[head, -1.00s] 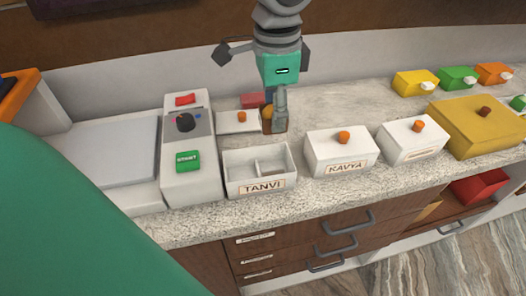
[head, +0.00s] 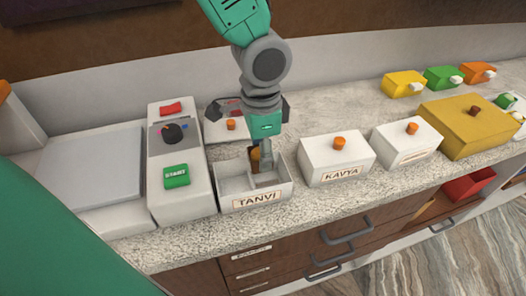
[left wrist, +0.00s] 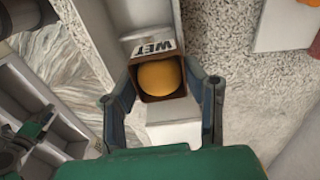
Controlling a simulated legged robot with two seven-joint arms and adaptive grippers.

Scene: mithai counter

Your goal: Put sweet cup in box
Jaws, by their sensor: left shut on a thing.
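The sweet cup (head: 255,158) is a small brown cup with a round orange sweet. In the left wrist view the cup (left wrist: 162,80) carries a label reading WET. My left gripper (head: 265,158) is shut on it, with a finger on either side. The open white box labelled TANVI (head: 256,200) has inner dividers. The cup is upright at the box's back right part, over or partly inside it; I cannot tell whether it touches the floor of the box.
Closed white boxes, one labelled KAVYA (head: 337,161), stand to the right. A white lid (head: 213,129) with an orange knob lies behind the open box. A machine with a green START button (head: 177,176) stands left. A large yellow box (head: 465,125) sits far right.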

